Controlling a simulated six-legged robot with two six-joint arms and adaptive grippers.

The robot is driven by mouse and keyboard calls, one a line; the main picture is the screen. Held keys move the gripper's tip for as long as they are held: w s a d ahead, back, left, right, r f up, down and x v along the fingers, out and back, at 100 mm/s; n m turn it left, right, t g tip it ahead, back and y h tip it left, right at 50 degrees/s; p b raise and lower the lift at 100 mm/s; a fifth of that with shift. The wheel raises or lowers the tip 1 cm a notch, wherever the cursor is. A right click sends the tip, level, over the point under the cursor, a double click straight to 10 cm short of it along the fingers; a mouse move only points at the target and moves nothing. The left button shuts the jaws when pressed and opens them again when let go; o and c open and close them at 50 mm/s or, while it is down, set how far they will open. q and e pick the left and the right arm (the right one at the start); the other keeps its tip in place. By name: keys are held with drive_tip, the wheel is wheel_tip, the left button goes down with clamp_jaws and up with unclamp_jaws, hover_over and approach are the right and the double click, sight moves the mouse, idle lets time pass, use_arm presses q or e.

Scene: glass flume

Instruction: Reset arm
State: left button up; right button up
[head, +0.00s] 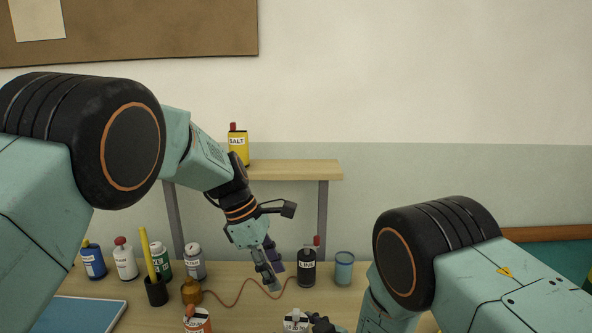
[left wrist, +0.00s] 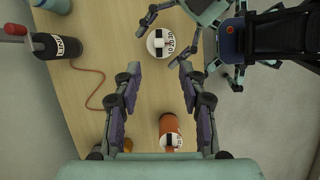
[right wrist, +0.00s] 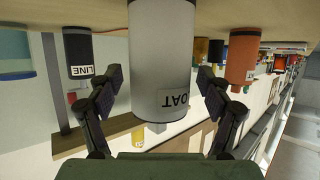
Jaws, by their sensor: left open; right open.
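My left gripper (head: 270,272) is open and points down above the table, left of the black LINE bottle (head: 307,268). In the left wrist view its open fingers (left wrist: 159,72) have nothing between them. My right gripper (head: 322,323) is low at the bottom edge of the head view, beside a white canister (head: 296,317). I see a gap at each finger. The canister also shows from above in the left wrist view (left wrist: 158,43).
An orange bottle (head: 198,320) stands left of the canister. A brown pot (head: 191,291) with a cord, several bottles (head: 125,259), a pen cup (head: 156,291) and a blue cup (head: 344,268) stand around. A shelf (head: 290,170) behind bears a yellow SALT container (head: 238,146).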

use_arm(q)
drive_tip(key=shift+d+f, duration=0.2)
drive_tip(key=shift+f, duration=0.2)
drive_tip(key=shift+r, duration=0.1)
